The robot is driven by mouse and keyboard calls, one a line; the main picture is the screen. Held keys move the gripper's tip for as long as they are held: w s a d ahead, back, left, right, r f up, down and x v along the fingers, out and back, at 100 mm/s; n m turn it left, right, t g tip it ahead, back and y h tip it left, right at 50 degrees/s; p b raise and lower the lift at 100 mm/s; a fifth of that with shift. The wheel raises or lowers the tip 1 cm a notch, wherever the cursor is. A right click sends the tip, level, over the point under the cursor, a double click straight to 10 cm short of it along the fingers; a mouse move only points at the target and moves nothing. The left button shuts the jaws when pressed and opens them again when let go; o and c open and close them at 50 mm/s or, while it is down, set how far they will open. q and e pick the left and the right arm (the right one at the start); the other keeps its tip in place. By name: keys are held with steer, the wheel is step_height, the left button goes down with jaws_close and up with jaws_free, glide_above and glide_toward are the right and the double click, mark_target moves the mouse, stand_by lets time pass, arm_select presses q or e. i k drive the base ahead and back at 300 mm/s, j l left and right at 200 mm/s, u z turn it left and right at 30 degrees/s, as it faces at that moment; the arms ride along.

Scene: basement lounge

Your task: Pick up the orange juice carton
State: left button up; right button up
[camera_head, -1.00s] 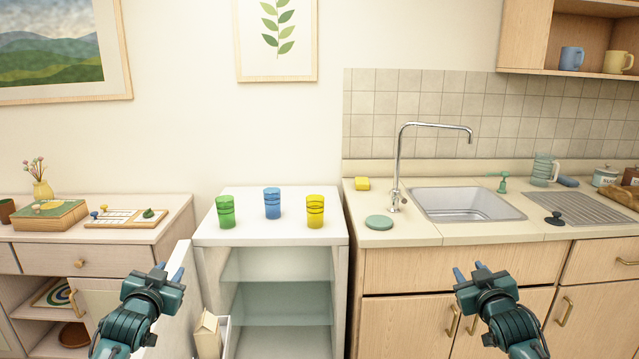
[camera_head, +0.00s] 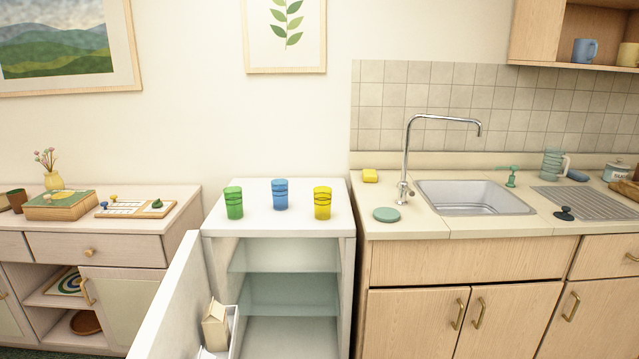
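A beige gable-topped carton (camera_head: 215,326) stands upright in a white door shelf (camera_head: 234,335) on the inner side of the open fridge door (camera_head: 176,310). It is the only carton in view; I cannot read any label on it. The small white fridge (camera_head: 346,262) stands open, and its visible shelves look empty. Neither of my grippers shows in the head view now.
Green (camera_head: 234,203), blue (camera_head: 280,194) and yellow (camera_head: 322,203) cups stand on top of the fridge. A sink counter (camera_head: 480,231) adjoins it on the right. A low cabinet (camera_head: 120,247) is at left, partly behind the open door.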

mark_target(214, 325)
steer(key=j+z, duration=0.15)
steer(key=j, duration=0.95)
steer(key=j+z, duration=0.15)
steer(key=j, duration=0.9)
steer(key=k+j+z, duration=0.15)
steer(key=j, duration=0.9)
steer(key=i+l+u, duration=0.1)
steer(key=l+u, duration=0.15)
steer(key=l, duration=0.45)
steer(key=i+l+u, duration=0.1)
steer(key=l+u, duration=0.15)
steer(key=l, duration=0.5)
